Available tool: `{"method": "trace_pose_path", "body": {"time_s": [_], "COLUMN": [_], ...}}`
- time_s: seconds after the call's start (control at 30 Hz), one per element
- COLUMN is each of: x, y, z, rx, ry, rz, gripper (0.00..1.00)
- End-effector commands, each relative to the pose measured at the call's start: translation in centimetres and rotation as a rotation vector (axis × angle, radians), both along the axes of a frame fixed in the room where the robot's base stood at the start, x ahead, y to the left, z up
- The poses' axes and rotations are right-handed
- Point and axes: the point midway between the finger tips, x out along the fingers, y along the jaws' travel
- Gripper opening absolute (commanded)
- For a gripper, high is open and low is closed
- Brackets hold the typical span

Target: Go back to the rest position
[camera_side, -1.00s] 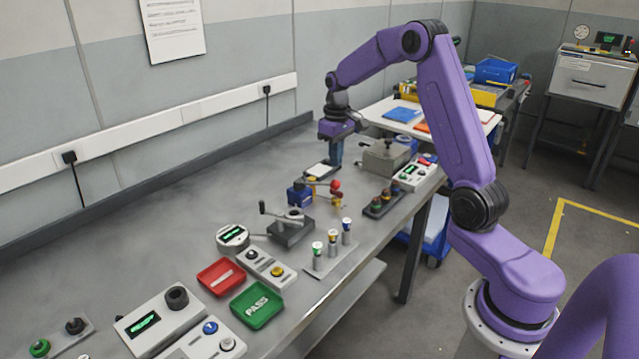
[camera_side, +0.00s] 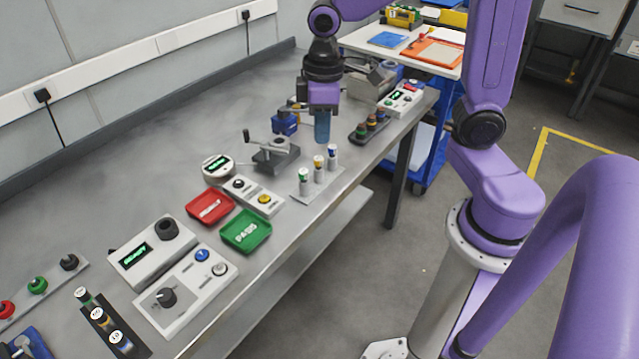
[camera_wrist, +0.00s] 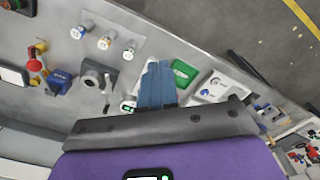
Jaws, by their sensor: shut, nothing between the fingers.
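My gripper (camera_side: 323,138) hangs fingers-down above the bench in the side view. It appears just behind the three upright cylinders, with clear air around it. Its blue fingers (camera_wrist: 157,85) are together and empty, and in the wrist view they cover part of the bench between the crank fixture and the green tray. My purple arm reaches in from the right, and its upper part is cut off by the top of the side view.
Below stand a crank fixture (camera_side: 272,155), a blue block (camera_side: 285,124), three small cylinders (camera_side: 318,168), a green PASS tray (camera_side: 246,232), a red tray (camera_side: 210,206) and control boxes (camera_side: 150,252). A dark rack (camera_side: 369,128) lies near the front edge. The back left bench (camera_side: 130,160) is clear.

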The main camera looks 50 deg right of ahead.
Motion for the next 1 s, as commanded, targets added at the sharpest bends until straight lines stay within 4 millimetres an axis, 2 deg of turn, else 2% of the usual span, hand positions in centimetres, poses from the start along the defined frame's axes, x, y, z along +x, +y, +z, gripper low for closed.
{"method": "trace_pose_path", "body": {"time_s": [0.03, 0.2, 0.4, 0.5, 0.7, 1.0], "x": [-1.8, -7.1, -12.9, -15.0, -17.1, -17.3], "y": [0.6, 1.5, 1.3, 0.9, 0.3, 0.2], "z": [0.1, 0.1, -0.3, -0.5, -0.8, -0.9], "rx": [0.003, 0.005, 0.008, 0.010, 0.011, 0.012], "ry": [-0.003, -0.005, -0.006, -0.006, -0.006, -0.006], "rz": [0.046, 0.179, 0.328, 0.386, 0.444, 0.450], "gripper": [0.00, 0.00, 0.00, 0.00, 0.00, 0.00]}}
